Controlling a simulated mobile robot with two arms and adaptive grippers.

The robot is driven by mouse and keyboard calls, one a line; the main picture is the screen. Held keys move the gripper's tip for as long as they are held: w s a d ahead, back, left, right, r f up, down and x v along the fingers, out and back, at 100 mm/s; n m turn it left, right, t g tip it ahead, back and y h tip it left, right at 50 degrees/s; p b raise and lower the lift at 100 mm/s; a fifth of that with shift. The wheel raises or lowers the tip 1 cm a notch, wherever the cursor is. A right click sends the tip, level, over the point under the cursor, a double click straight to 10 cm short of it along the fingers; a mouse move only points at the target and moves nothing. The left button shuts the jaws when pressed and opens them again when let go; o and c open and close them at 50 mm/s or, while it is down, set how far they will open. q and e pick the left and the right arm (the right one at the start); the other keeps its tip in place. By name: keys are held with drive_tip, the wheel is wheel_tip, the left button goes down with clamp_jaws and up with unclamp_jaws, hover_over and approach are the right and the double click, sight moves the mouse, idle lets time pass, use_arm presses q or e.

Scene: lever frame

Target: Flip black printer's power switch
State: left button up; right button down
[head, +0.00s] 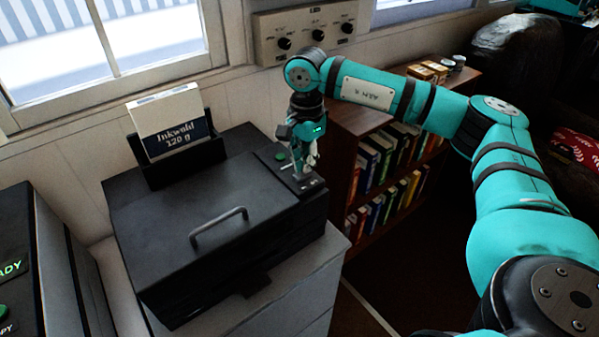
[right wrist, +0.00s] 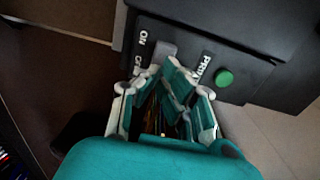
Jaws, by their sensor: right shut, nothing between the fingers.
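The black printer (head: 165,215) stands on a light cabinet, with a handle on its lid. Its control panel is at the right end; in the right wrist view the panel (right wrist: 148,28) carries an "ON" label, a grey switch (right wrist: 164,50) and a round green button (right wrist: 223,78). My right gripper (head: 304,176) points down over this panel, shut and empty. In the right wrist view its fingertips (right wrist: 172,72) are close to the grey switch and partly cover the labels. I cannot tell whether they touch the switch, or its position. My left gripper is not in view.
A paper box (head: 172,122) marked "Inkwald 120 g" stands in the printer's rear tray. A bookshelf (head: 350,135) stands right of the printer, and a wall panel with knobs (head: 300,35) hangs behind. Another dark machine (head: 22,250) is at the left edge.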

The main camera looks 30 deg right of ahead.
drive_tip(key=shift+r+p, duration=1.65)
drive_tip(key=shift+r, duration=1.3)
